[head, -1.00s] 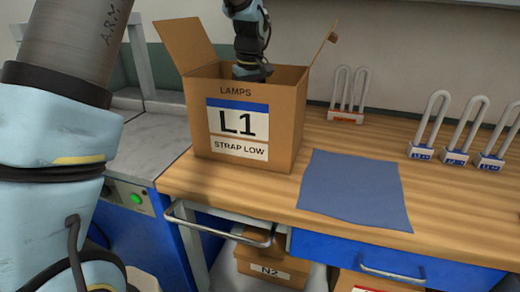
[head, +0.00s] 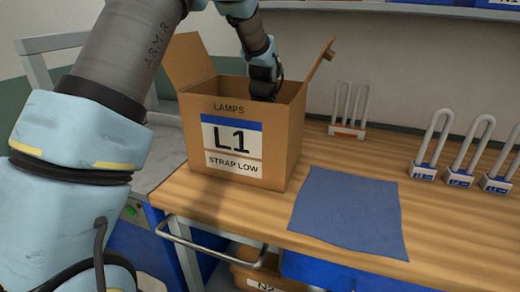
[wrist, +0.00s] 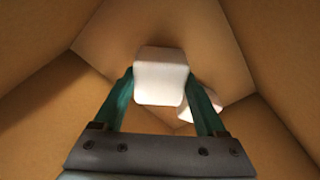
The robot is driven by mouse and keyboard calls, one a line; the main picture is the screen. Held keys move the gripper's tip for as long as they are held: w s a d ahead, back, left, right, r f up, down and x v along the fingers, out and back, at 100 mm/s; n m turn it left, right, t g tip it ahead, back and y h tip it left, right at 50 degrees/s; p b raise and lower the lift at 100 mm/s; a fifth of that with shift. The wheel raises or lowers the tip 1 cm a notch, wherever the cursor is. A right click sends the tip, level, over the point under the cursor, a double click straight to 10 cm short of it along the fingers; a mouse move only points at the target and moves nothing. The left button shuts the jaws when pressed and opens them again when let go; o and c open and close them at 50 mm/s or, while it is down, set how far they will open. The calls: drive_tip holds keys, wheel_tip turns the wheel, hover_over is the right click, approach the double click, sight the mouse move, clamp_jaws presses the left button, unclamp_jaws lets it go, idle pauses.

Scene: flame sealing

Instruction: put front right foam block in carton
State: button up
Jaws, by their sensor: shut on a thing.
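The carton (head: 235,150), labelled LAMPS, L1 and STRAP LOW, stands open on the bench with its flaps up. My arm reaches into it from above, and in the head view the front wall hides my fingertips. In the wrist view my gripper (wrist: 160,92) is inside the carton, its two green fingers shut on a white foam block (wrist: 160,78). Another pale block (wrist: 200,108) lies beyond it, lower in the carton and partly hidden by the held block and the right finger. I cannot tell whether the held block touches the carton floor.
A blue cloth (head: 348,212) lies flat on the wooden bench (head: 440,230) right of the carton. The carton walls surround my gripper closely.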

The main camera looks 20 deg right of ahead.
drive_tip(key=shift+f, duration=1.55)
drive_tip(key=o, duration=1.4)
drive_tip(key=r, duration=0.4)
drive_tip(key=s+r+b, duration=0.1)
drive_tip(key=r, duration=0.7)
drive_tip(key=shift+s+b, duration=0.2)
drive_tip(key=shift+b, duration=0.1)
